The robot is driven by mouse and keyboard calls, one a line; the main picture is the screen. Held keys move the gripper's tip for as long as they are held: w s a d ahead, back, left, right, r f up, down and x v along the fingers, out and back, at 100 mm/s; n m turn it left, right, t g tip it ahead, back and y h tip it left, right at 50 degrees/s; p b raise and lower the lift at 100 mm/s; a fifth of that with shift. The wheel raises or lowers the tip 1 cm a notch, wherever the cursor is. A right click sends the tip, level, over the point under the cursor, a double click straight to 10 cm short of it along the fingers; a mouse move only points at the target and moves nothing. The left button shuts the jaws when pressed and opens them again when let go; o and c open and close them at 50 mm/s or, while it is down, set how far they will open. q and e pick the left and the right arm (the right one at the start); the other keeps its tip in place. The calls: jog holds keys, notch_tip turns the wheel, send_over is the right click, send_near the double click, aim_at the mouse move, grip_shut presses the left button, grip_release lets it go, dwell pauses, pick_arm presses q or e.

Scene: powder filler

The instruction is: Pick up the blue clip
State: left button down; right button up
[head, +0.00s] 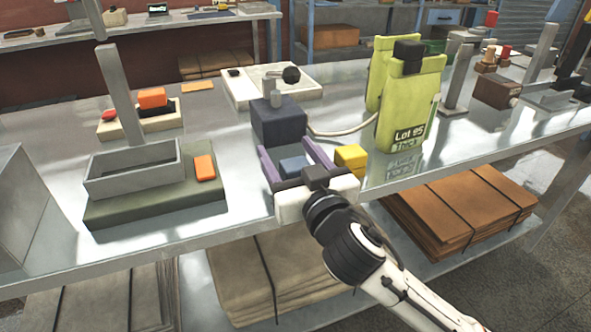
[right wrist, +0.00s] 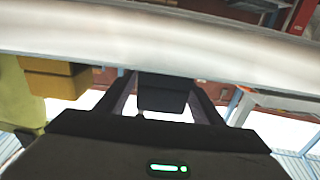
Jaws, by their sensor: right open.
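A small blue block (head: 295,167), which looks like the blue clip, lies low between the two purple fingers of my right gripper (head: 285,147) in the head view. The fingers are spread and point away over the bench, with a gap around the block. In the right wrist view the right gripper's fingers (right wrist: 165,90) are apart, with a dark block (right wrist: 163,95) showing between them; I cannot tell whether this is the clip. My left gripper is not in view.
A dark navy block (head: 278,120) stands just beyond the fingers. A yellow block (head: 350,158) is close on the right. Green bags (head: 410,105) stand farther right. A grey tray (head: 135,170) and orange block (head: 204,168) are on the left.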

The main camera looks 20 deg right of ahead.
jog(key=c, duration=1.1)
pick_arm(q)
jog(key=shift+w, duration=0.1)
